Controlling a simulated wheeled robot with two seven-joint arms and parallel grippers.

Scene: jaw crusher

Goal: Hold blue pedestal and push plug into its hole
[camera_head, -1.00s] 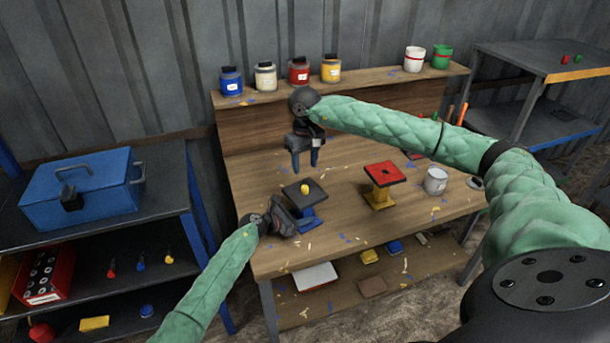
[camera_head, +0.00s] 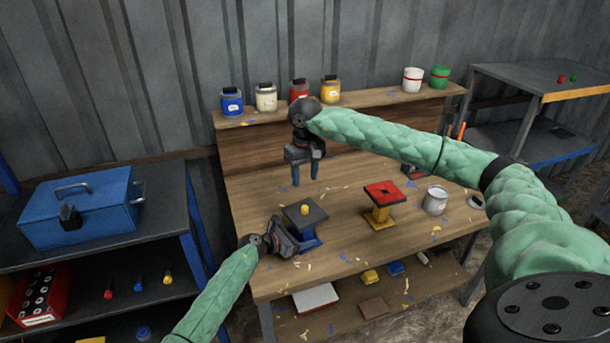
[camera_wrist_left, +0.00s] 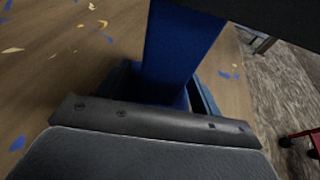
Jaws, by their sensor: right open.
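The blue pedestal (camera_head: 309,244) stands near the table's front left, under a dark square top plate (camera_head: 318,217). The yellow plug (camera_head: 304,210) stands up from that plate. My left gripper (camera_head: 298,242) is at the pedestal's column below the plate. In the left wrist view its fingers lie on both sides of the blue column (camera_wrist_left: 178,50) and appear shut on it; the contact is partly hidden. My right gripper (camera_head: 305,172) points down, open and empty, above the table behind the plug and apart from it.
Several paint jars line the back shelf. A blue toolbox (camera_head: 78,208) sits on the left shelf unit. Wood between the two pedestals is free.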

